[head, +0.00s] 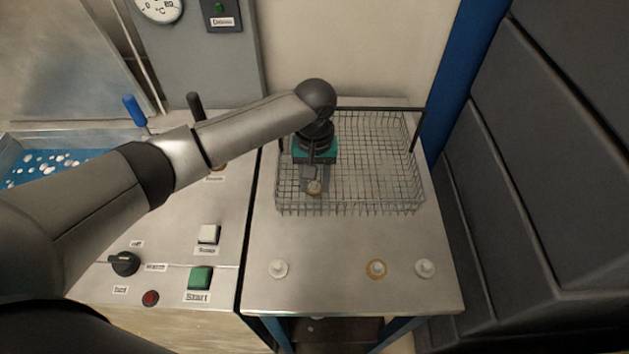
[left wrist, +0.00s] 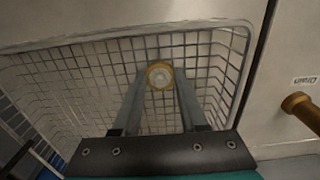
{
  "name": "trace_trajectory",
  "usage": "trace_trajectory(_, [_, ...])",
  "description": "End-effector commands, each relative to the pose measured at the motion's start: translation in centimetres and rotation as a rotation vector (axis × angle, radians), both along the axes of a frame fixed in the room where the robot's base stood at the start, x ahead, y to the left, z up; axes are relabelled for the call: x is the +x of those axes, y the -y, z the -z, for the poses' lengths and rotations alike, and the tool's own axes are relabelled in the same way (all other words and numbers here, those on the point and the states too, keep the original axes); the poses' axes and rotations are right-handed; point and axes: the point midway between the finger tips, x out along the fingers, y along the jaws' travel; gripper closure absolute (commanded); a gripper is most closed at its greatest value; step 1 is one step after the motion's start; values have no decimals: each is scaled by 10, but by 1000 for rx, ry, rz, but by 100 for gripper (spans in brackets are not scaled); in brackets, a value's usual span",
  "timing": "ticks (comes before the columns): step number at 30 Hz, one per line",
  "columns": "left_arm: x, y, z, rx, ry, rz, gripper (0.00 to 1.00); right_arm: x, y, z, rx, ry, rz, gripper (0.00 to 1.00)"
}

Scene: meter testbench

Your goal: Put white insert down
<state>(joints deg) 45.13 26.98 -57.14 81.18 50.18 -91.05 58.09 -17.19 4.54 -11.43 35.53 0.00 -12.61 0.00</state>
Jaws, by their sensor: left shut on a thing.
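My left gripper (head: 314,187) is shut on a white insert (head: 315,186) with a yellow ring around it. The left wrist view shows this insert (left wrist: 159,76) between the fingertips. The gripper points down over the front left part of the wire basket (head: 404,190); I cannot tell how far the insert is above the basket floor. On the metal table in front of the basket stand a white insert (head: 278,269) at left, one with a yellow ring (head: 377,269), and a white one (head: 425,268) at right. My right gripper is not in view.
The metal table (head: 330,290) is clear at its front. A control panel to the left has a green Start button (head: 200,278), a white button (head: 209,234) and a black knob (head: 124,263). A blue post (head: 450,110) and dark panels stand at right.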

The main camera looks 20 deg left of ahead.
Motion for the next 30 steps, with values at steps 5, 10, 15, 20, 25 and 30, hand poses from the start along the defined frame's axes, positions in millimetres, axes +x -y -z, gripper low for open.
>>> trace_trajectory(5, [0,0,-1,-1,0,0,100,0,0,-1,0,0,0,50])
trace_trajectory(10, [0,1,2,-1,0,1,49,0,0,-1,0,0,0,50])
trace_trajectory(15, [0,0,1,-1,0,1,30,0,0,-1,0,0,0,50])
trace_trajectory(20, [0,0,1,-1,0,0,28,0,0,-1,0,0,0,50])
trace_trajectory(25, [1,0,-2,1,2,0,28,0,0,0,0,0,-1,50])
trace_trajectory(30, [1,0,-27,-1,3,1,28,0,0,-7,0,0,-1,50])
